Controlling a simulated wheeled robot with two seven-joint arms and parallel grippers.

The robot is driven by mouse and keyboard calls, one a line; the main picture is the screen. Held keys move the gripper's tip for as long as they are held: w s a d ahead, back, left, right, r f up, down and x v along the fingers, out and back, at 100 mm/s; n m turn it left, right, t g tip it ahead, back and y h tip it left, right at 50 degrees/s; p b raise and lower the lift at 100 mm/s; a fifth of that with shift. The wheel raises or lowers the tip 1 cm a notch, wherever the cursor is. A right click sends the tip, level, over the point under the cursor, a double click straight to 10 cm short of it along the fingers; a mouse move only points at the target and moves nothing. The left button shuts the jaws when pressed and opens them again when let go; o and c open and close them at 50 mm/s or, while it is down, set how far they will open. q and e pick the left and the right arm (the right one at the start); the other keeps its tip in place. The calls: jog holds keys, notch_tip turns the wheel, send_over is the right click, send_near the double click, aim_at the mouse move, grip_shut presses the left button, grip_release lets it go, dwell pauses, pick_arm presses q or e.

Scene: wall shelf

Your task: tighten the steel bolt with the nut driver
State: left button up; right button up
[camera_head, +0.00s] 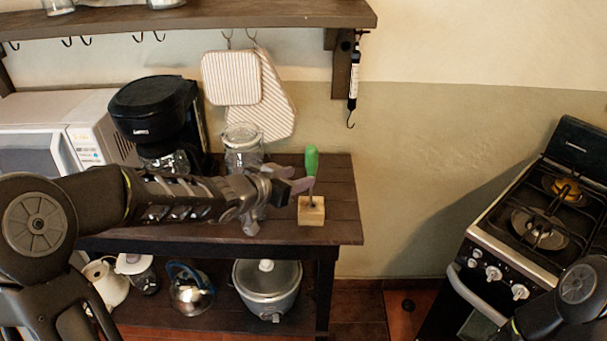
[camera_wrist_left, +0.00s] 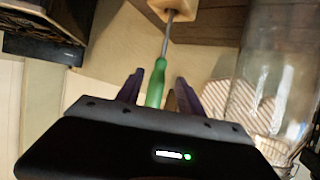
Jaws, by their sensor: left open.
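The nut driver (camera_head: 312,161) has a green handle and a thin metal shaft. It stands upright with its lower end at a light wooden block (camera_head: 311,211) near the shelf top's right end. My left gripper (camera_head: 301,184) is open beside the driver. In the left wrist view, the green handle (camera_wrist_left: 156,84) shows between the open fingers of my left gripper (camera_wrist_left: 160,88), and the shaft runs to the block (camera_wrist_left: 180,6). I cannot make out the steel bolt; the driver's end hides that spot. My right gripper is out of view.
A glass jar (camera_head: 243,150) stands left of the block, close to my left wrist. A black coffee maker (camera_head: 150,108) and a microwave (camera_head: 90,145) stand further left. A stove (camera_head: 535,220) is at the right. Striped potholders (camera_head: 231,78) hang behind.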

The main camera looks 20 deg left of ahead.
pick_arm(q)
jog(key=v, duration=0.4)
jog(key=shift+p, duration=0.35)
jog(key=shift+r, duration=0.1)
dwell(0.4)
jog(key=s+d+f+n+g, duration=0.25)
jog(key=s+f, duration=0.25)
jog(key=f, duration=0.7)
jog(key=s+d+f+n+g, duration=0.2)
jog(key=s+d+f+g, duration=0.15)
jog(key=f, duration=0.75)
jog(key=s+d+f+g, duration=0.3)
jog(key=s+f, duration=0.5)
jog(key=s, duration=0.4)
jog(key=s+d+f+n+g, duration=0.1)
jog(key=s+d+f+g, duration=0.2)
jog(key=s+d+f, duration=0.2)
jog(key=s+f, duration=0.3)
jog(key=s, duration=0.3)
jog(key=shift+s+f+y, duration=0.25)
jog(key=shift+s+y, duration=0.05)
jog(key=shift+s, duration=0.1)
